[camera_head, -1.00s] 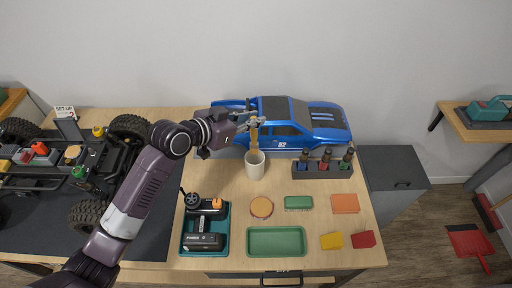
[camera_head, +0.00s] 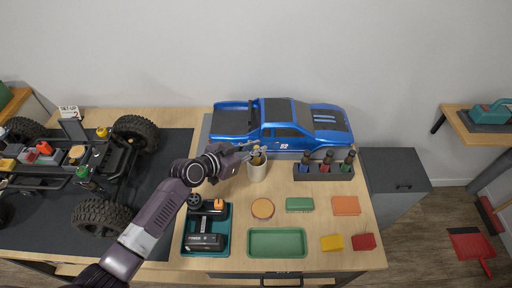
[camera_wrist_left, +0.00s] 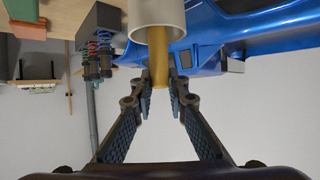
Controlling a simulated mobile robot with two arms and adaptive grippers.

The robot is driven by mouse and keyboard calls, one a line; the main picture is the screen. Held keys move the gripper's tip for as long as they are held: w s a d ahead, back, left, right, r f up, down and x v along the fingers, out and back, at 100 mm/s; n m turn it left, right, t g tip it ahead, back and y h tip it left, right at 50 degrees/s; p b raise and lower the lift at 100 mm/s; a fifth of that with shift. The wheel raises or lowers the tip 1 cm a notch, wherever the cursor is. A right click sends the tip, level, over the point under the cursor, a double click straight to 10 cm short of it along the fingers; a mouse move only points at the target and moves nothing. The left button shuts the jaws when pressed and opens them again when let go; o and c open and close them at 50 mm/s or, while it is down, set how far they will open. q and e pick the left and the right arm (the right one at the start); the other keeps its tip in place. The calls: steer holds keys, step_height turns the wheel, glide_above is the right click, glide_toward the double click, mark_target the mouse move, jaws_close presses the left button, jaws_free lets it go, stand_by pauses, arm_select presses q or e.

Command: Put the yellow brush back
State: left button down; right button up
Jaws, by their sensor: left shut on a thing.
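The white cup (camera_head: 257,172) stands on the wooden bench in front of the blue truck body. The yellow brush (camera_head: 257,158) is upright with its lower part inside the cup; in the left wrist view its yellow handle (camera_wrist_left: 159,68) runs into the cup (camera_wrist_left: 159,22). My left gripper (camera_head: 255,151) is just above the cup rim, its fingers shut on the brush; the fingers also show in the left wrist view (camera_wrist_left: 163,88). The brush's lower end is hidden in the cup. My right gripper is not in view.
The blue truck body (camera_head: 281,125) is close behind the cup. A green tray (camera_head: 277,243), a teal tray (camera_head: 206,250) and several small blocks lie in front. The crawler chassis (camera_head: 100,165) is at left.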

arm_select(q)
steer(key=shift+f, duration=0.15)
steer(key=c, duration=2.1)
jaws_free()
steer(key=shift+o, duration=1.1)
steer(key=shift+r, duration=0.2)
steer(key=shift+s+a, duration=0.1)
steer(key=shift+a, duration=0.05)
steer(key=b+v, duration=0.2)
steer(key=v, duration=0.9)
steer(key=shift+s+r, duration=0.3)
steer(key=shift+a+f, duration=0.1)
steer(key=shift+a, duration=0.1)
